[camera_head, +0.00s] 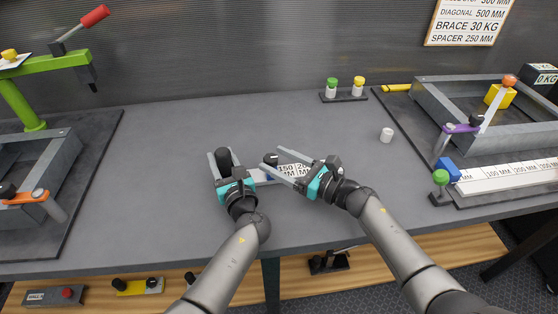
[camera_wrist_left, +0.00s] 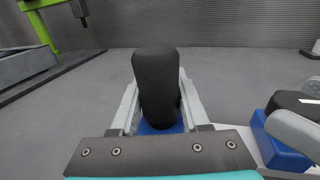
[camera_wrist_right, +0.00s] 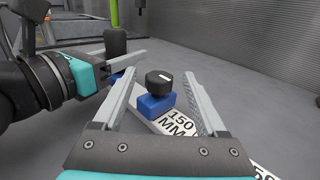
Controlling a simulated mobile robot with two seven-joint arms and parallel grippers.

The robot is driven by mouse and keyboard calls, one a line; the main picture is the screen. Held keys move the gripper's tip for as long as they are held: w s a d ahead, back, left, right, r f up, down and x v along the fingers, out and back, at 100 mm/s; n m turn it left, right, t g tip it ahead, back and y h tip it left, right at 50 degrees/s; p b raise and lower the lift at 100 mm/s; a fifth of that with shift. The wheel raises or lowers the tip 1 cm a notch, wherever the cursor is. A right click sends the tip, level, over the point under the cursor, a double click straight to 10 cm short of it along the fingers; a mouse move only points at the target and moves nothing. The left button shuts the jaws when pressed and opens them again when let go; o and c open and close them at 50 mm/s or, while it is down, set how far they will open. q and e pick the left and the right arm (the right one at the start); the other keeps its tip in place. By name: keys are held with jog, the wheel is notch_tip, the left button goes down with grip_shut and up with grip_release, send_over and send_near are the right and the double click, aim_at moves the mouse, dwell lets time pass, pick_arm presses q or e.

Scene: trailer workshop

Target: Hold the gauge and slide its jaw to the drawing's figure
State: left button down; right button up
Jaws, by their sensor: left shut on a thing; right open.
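The gauge is a pale bar (camera_head: 292,168) with printed figures, lying on the grey bench. In the right wrist view its bar reads 150 MM (camera_wrist_right: 178,122). My left gripper (camera_head: 221,157) is shut on the gauge's upright black handle (camera_wrist_left: 156,80), at the bar's left end. The sliding jaw is a blue block (camera_wrist_right: 155,105) with a black knob (camera_wrist_right: 159,80), just left of the 150 mark. My right gripper (camera_wrist_right: 160,76) is open, its fingers either side of the knob with gaps. The drawing board (camera_head: 470,22) on the wall reads SPACER 250 MM; its top line is cut off.
At right, a mat holds a grey frame (camera_head: 435,94), a scaled rule (camera_head: 510,176) and coloured clamps. At left stand a green arm (camera_head: 50,65) and another frame (camera_head: 60,165). The bench around the gauge is clear.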

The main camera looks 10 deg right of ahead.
grip_shut()
dwell(0.5)
dwell(0.8)
